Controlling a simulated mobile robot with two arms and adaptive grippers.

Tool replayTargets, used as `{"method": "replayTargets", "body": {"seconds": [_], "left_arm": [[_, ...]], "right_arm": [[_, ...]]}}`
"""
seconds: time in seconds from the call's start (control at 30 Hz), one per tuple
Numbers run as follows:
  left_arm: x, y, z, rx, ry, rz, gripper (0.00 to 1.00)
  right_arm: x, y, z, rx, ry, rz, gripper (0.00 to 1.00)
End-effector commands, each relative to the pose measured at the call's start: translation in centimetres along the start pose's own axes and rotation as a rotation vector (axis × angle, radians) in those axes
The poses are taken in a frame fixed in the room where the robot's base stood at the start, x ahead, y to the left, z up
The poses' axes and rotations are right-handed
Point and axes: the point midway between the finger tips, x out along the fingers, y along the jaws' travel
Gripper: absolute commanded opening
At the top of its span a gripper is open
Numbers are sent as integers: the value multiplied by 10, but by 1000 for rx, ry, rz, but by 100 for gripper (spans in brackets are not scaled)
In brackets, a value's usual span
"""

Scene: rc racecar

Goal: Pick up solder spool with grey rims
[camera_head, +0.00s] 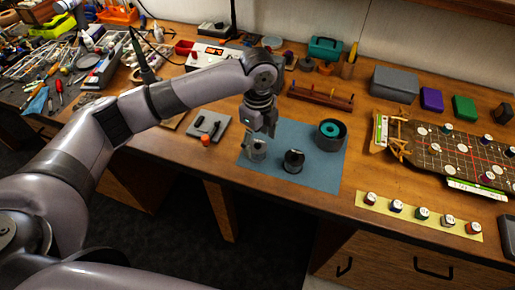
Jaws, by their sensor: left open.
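A small grey, silvery spool (258,151) stands on the left part of a blue mat (305,182) on the wooden bench; it looks like the solder spool with grey rims. My left gripper (260,138) points down directly over this spool. Its jaws are open, and the fingers are small and partly merge with the spool, so I cannot tell whether they touch it. A small black spool (293,161) stands just to the right. A larger dark spool with a teal centre (331,134) stands at the mat's right. My right gripper is out of view.
A grey pad (208,125) with an orange-red knob lies left of the mat. A wooden rack (320,96) is behind it. A yellow strip with several small jars (420,213) and a patterned board (450,150) are to the right. The mat's front is clear.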

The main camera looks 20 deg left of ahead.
Motion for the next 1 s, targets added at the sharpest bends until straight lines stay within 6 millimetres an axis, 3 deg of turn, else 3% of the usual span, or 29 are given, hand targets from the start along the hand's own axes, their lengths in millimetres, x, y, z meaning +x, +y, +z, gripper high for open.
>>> {"method": "replayTargets", "body": {"seconds": [0.3,0.57,1.0], "left_arm": [[42,-1,3,-1,-1,3,66],[45,-1,3,0,-1,0,66],[44,-1,3,0,-1,0,37]], "right_arm": [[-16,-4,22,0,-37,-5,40],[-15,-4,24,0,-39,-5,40],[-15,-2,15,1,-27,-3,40]]}}
